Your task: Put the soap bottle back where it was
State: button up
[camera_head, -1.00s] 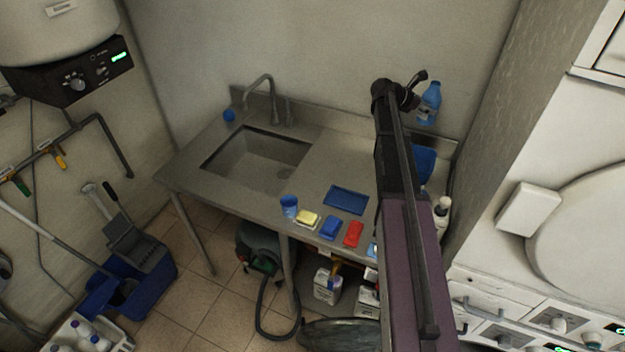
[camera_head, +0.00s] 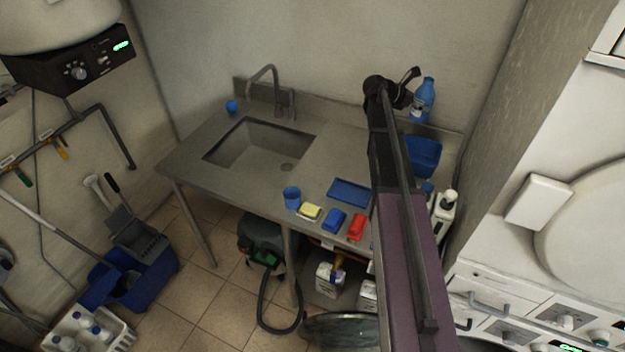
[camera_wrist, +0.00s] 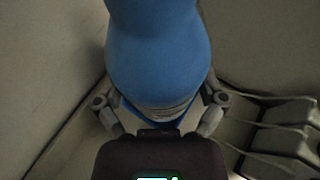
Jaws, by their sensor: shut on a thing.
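The soap bottle, a blue bottle with a pale label (camera_head: 423,100), is in my gripper (camera_head: 408,93), above the back right part of the steel counter (camera_head: 335,150). In the wrist view the bottle's blue body (camera_wrist: 158,50) fills the upper middle, and my gripper's fingers (camera_wrist: 160,112) are shut on it from both sides. The bottle looks roughly upright in the head view. I cannot tell exactly how high its base is above the counter. My arm hides part of the counter.
A blue basin (camera_head: 424,155) stands below the bottle at the back right. A white pump bottle (camera_head: 444,212) stands at the right edge. A blue tray (camera_head: 350,192), a blue cup (camera_head: 292,197), sponges and a red block (camera_head: 357,226) lie along the front. The sink (camera_head: 258,147) is left.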

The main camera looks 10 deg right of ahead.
jog(key=s+a+f+n+t+b, duration=0.1)
jog(key=s+a+f+b, duration=0.3)
jog(key=a, duration=0.8)
jog(key=s+a+f+n+t+b, duration=0.2)
jog(key=s+a+f+b, duration=0.3)
jog(key=a, duration=0.8)
jog(key=s+a+f+n+t+y+b, duration=0.1)
jog(key=s+a+f+n+t+b, duration=0.1)
jog(key=s+a+f+b, duration=0.3)
jog(key=shift+a+f+t+b, duration=0.15)
jog(key=shift+a+f+b, duration=0.6)
jog(key=shift+a, duration=0.6)
jog(key=shift+a+f+t+b, duration=0.1)
jog(key=shift+a+f+b, duration=0.7)
jog(key=shift+a, duration=0.55)
jog(key=shift+a+f+t+b, duration=0.15)
jog(key=shift+a+f+b, duration=0.4)
jog(key=shift+a+f, duration=0.6)
jog(key=shift+a+r, duration=0.2)
jog(key=shift+r, duration=0.05)
jog(key=w, duration=0.5)
jog(key=w+d+f+b, duration=0.1)
jog(key=w, duration=0.8)
jog(key=shift+w+d+f, duration=0.15)
jog(key=shift+w+f, duration=0.05)
jog(key=shift+w, duration=0.15)
